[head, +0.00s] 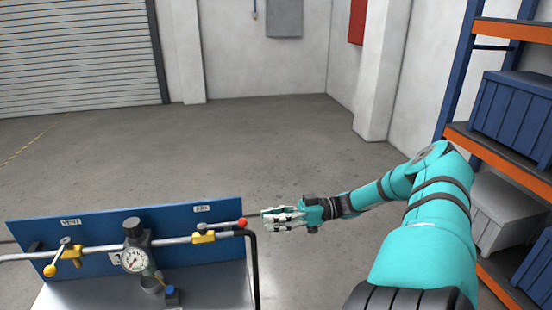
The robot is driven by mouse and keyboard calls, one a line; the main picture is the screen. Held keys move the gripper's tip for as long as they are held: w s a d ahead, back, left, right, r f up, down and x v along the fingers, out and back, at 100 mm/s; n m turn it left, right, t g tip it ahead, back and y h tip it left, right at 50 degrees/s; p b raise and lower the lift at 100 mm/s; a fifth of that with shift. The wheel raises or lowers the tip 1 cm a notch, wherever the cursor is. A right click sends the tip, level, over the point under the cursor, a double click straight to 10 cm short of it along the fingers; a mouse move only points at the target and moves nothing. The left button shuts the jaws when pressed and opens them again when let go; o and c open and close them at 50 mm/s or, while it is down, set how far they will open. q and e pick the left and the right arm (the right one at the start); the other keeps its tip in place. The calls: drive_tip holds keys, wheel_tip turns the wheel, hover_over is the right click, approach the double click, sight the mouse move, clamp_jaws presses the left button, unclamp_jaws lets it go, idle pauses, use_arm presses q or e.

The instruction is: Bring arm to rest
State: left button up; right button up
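My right arm (425,235) is teal and reaches in from the right, bent at the elbow. Its gripper (266,217) points left, just right of the blue panel. Its fingertips are a little to the right of the red ball knob (243,223) on the right valve and look apart from it. The fingers are small and seen from the side, so how far they are spread is unclear. The right yellow valve (204,237) and the left yellow valve (68,254), with a yellow ball knob (50,270), sit on a grey pipe. My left gripper is not in view.
A pressure gauge (135,260) sits between the valves in front of the blue panel (100,216). A dark pipe (254,268) drops at the bench's right end. A shelf rack (500,165) with bins stands close on the right. The grey floor (250,140) behind is clear.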

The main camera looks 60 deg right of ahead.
drive_tip(key=shift+s+d+r, duration=0.1)
drive_tip(key=shift+s+d, duration=0.4)
drive_tip(key=shift+s, duration=0.05)
drive_tip(key=shift+w+a, duration=0.1)
